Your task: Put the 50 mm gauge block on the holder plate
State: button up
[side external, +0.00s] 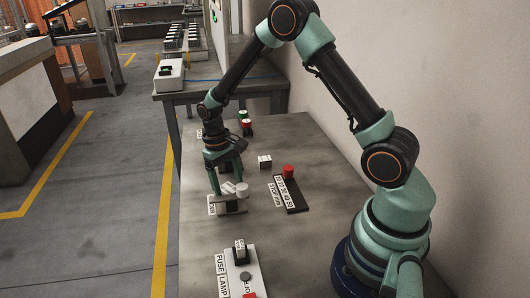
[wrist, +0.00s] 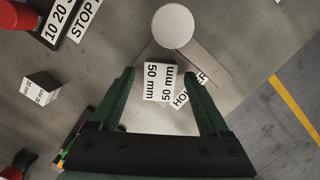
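The 50 mm gauge block (wrist: 160,83) is a white block with "50 mm" printed on two faces. It sits between the fingers of my gripper (wrist: 160,80), with a visible gap on each side, so the gripper is open around it. In the side view the block (side external: 228,187) shows between the fingertips of my gripper (side external: 226,184).
A black scale plate (side external: 291,195) with a red knob (side external: 288,171) lies to the right. A small labelled block (side external: 265,161) stands behind it. A fuse and lamp plate (side external: 254,274) is at the front. Green (side external: 243,115) and red (side external: 247,127) pieces stand farther back.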

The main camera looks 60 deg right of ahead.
jog(key=shift+r, duration=0.1)
notch_tip(320, 180, up, 11)
jog(key=w, duration=0.2)
notch_tip(320, 180, up, 9)
jog(key=n+t, duration=0.1)
jog(key=t, duration=0.2)
send_over(223, 186)
jog(key=s+a, duration=0.2)
jog(key=s, duration=0.3)
jog(key=s+a+r+n+t, duration=0.1)
jog(key=s+t, duration=0.3)
jog(key=s, duration=0.5)
jog(key=shift+a+r+t, duration=0.3)
jog(key=shift+r+t, duration=0.1)
jog(key=shift+r, duration=0.45)
